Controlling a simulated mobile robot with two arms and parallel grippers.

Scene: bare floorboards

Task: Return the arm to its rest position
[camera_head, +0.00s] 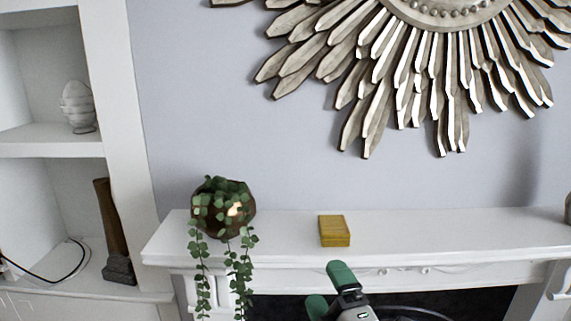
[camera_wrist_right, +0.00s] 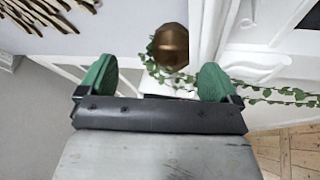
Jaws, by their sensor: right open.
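My right gripper (camera_head: 329,289) shows at the bottom of the head view, in front of the mantel's front edge. In the right wrist view my right gripper (camera_wrist_right: 157,82) has its two green fingers wide apart, with nothing held between them. Its arm runs out of the bottom of the head view. My left gripper is in neither view.
A white mantel shelf (camera_head: 440,228) spans the head view. On it are a yellow box (camera_head: 335,231) and a brown pot (camera_head: 212,226) with trailing ivy, also in the wrist view (camera_wrist_right: 171,46). White shelves (camera_head: 50,140) stand left. A sunburst ornament (camera_head: 400,70) hangs above.

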